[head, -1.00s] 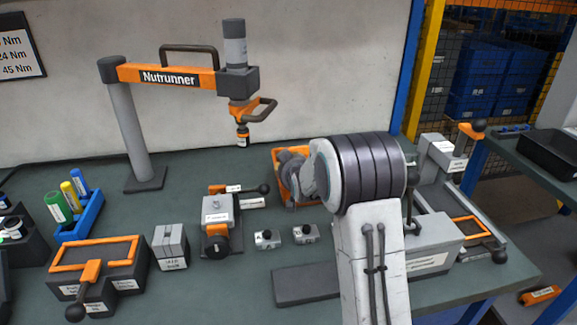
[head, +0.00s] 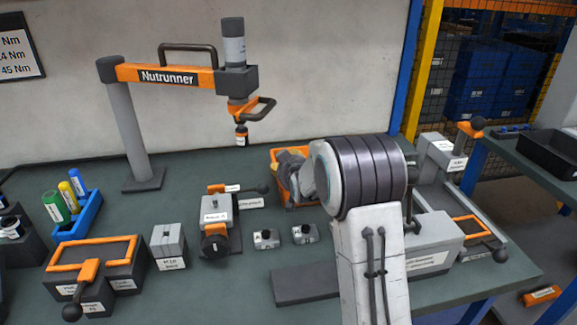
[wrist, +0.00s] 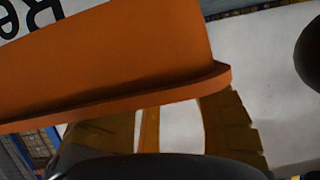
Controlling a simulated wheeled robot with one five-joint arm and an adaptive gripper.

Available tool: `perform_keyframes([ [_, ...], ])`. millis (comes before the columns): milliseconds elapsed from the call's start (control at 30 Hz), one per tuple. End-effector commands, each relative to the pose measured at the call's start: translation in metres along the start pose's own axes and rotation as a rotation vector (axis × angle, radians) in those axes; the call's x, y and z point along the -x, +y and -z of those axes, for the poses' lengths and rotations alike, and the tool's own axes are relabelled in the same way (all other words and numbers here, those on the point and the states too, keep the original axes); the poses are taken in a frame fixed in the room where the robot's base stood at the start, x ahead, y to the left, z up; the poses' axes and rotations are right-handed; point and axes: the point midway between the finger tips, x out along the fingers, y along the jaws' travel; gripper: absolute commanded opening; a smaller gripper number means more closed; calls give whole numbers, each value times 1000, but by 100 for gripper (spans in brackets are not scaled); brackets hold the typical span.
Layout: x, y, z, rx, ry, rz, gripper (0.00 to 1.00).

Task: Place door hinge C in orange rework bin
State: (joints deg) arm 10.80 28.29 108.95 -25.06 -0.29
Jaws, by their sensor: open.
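The orange rework bin (head: 281,178) stands at the back middle of the bench in the head view, partly behind my arm. In the wrist view its orange wall (wrist: 120,60) fills the upper left, with part of a white label upside down. My gripper (wrist: 168,125) shows there as two brownish fingers spread apart, close to the bin's rim; nothing is seen held between them. In the head view my arm hides the fingers. Two small grey labelled parts, one on the left (head: 266,239) and one on the right (head: 305,233), lie on the bench; I cannot tell which is door hinge C.
A nutrunner (head: 170,76) on a post stands behind. A clamp fixture (head: 216,220) sits left of the small parts, and a larger grey fixture (head: 432,240) sits right of my arm. A dark flat plate (head: 305,287) lies in front. Bench is open between them.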

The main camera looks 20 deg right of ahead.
Motion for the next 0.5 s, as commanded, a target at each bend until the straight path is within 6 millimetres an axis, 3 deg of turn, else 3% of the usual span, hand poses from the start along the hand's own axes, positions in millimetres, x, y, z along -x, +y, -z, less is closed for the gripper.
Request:
perform_keyframes([
  [33,-1,0,-12,-2,-29,0,42],
  [300,5,0,3,-2,-28,0,42],
  [500,41,0,4,-1,-18,0,42],
])
